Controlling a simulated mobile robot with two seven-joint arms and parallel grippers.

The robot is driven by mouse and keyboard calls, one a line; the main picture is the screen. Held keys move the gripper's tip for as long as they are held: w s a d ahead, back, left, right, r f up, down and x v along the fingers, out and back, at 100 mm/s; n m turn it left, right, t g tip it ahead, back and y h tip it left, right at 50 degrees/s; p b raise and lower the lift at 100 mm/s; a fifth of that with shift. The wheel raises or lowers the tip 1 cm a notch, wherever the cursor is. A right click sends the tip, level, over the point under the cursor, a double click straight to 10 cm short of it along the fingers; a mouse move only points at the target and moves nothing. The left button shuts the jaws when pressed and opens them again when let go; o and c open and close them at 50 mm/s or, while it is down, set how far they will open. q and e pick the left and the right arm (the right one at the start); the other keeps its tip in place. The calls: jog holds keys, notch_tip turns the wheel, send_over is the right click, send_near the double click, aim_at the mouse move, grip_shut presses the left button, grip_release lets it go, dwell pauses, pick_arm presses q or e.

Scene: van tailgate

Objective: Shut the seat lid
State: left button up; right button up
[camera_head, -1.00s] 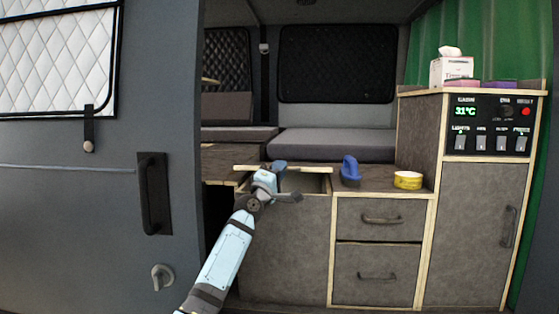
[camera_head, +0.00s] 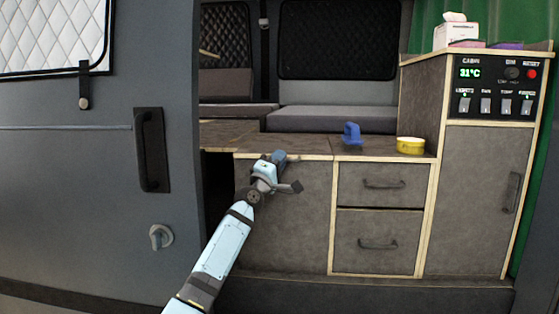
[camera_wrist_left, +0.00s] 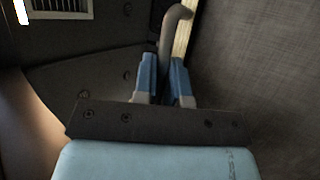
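The seat lid (camera_head: 303,147), a brown panel with a pale front edge, lies flat and level with the surface beside it, on top of the grey seat box (camera_head: 295,225). No opening shows under it. My left gripper (camera_head: 280,158) is at the lid's front edge; whether it touches is unclear. In the left wrist view, its two blue fingers (camera_wrist_left: 164,82) are close together. A grey bent bar (camera_wrist_left: 174,30) shows at or between their tips; I cannot tell whether they grip it. My right gripper is not in view.
A blue-handled object (camera_head: 351,136) and a yellow roll (camera_head: 410,145) stand on the counter right of the lid. Two drawers (camera_head: 380,185) are below them. The grey van door (camera_head: 75,190) fills the left side.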

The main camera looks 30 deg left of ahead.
pick_arm(q)
jog(key=shift+o, duration=0.7)
jog(key=shift+d+f, duration=0.1)
jog(key=shift+f, duration=0.35)
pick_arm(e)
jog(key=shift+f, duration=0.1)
pick_arm(q)
jog(key=p+v, duration=0.2)
jog(key=v, duration=0.5)
jog(key=shift+s, duration=0.3)
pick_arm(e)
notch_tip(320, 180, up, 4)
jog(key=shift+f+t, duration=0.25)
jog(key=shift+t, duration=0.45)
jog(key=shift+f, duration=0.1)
